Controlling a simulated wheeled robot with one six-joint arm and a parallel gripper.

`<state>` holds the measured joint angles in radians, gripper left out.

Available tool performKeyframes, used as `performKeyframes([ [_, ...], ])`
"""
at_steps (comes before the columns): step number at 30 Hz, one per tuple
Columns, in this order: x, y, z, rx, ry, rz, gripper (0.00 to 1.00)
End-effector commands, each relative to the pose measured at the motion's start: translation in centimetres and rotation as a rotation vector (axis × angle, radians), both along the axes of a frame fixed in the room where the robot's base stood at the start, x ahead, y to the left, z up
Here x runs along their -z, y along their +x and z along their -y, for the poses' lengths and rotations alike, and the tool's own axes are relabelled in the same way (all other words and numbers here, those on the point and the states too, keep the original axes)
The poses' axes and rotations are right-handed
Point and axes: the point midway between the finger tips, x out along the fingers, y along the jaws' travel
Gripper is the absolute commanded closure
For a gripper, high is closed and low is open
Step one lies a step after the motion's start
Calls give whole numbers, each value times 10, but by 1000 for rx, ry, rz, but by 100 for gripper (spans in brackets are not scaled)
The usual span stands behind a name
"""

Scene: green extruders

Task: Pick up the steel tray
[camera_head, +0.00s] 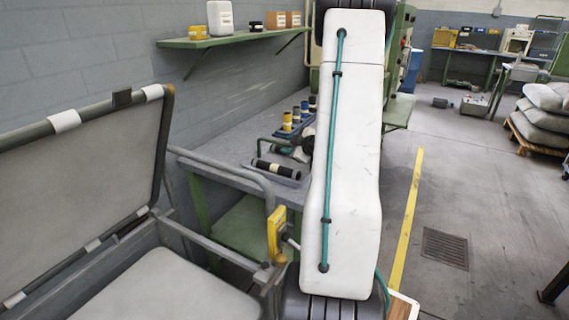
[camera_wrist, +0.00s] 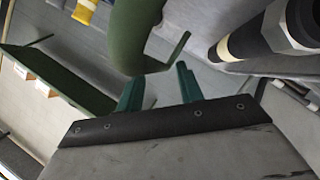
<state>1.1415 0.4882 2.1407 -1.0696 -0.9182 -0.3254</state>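The steel tray (camera_head: 291,182) appears to be the shallow grey tray on the workbench, left of my arm in the head view. A black roller with pale bands (camera_head: 275,168) lies in it. The roller also shows large at the upper right of the wrist view (camera_wrist: 262,38), with a grey edge below it that may be the tray. My gripper (camera_wrist: 159,88) shows two teal fingers standing apart, with no tray between them. A green curved part with a hooked end (camera_wrist: 140,30) is close ahead of the fingertips.
An open lidded bin (camera_head: 160,285) is at the lower left. A wall shelf (camera_head: 230,38) hangs above. The floor at right is largely clear.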

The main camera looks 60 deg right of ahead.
Motion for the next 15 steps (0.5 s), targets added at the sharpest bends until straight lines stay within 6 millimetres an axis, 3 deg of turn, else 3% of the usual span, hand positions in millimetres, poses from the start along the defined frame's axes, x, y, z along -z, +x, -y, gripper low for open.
performKeyframes([
  [6, 13, 28, 9, 0, 2, -2, 63],
  [13, 13, 30, 10, 1, 1, 0, 63],
  [15, 13, 30, 10, 1, 1, 0, 80],
])
